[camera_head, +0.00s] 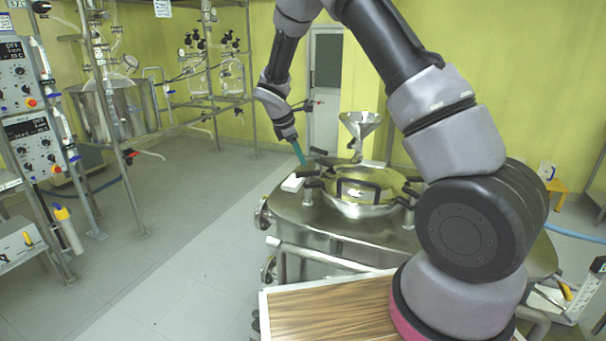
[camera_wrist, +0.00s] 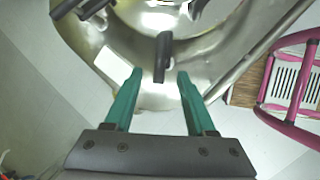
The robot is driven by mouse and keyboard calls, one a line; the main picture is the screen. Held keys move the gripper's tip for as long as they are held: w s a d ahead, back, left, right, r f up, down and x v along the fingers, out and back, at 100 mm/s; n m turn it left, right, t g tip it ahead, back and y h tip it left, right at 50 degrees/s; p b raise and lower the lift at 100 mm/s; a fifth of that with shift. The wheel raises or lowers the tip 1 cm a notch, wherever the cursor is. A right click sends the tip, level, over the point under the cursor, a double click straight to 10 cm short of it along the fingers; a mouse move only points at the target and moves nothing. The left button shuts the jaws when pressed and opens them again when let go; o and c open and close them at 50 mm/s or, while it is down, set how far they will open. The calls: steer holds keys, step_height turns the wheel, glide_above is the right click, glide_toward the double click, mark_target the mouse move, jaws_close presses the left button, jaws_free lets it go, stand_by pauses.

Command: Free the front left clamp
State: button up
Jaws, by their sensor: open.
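The steel vessel (camera_head: 340,232) has a round domed lid (camera_head: 372,205) with several black-handled clamps around its rim. The front left clamp (camera_head: 312,184) is at the lid's left side, nearer to me than another left clamp (camera_head: 319,151). My gripper (camera_head: 302,160) comes down from above at the vessel's left, its teal fingers open and empty. In the wrist view the fingertips (camera_wrist: 159,74) are spread on either side of a black clamp handle (camera_wrist: 163,55), which appears to be the front left one. Its outer end reaches toward the gap. I see no finger touching it.
A white block (camera_head: 293,182) lies on the vessel top beside the clamp. A steel funnel (camera_head: 360,125) rises behind the lid. A wooden board (camera_head: 330,312) is in front of the vessel. Open floor (camera_head: 170,215) lies to the left, with glass reactor racks beyond.

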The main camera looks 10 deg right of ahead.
mark_target(309, 174)
steer(key=x, duration=0.9)
steer(key=shift+d+f, duration=0.2)
jaws_close()
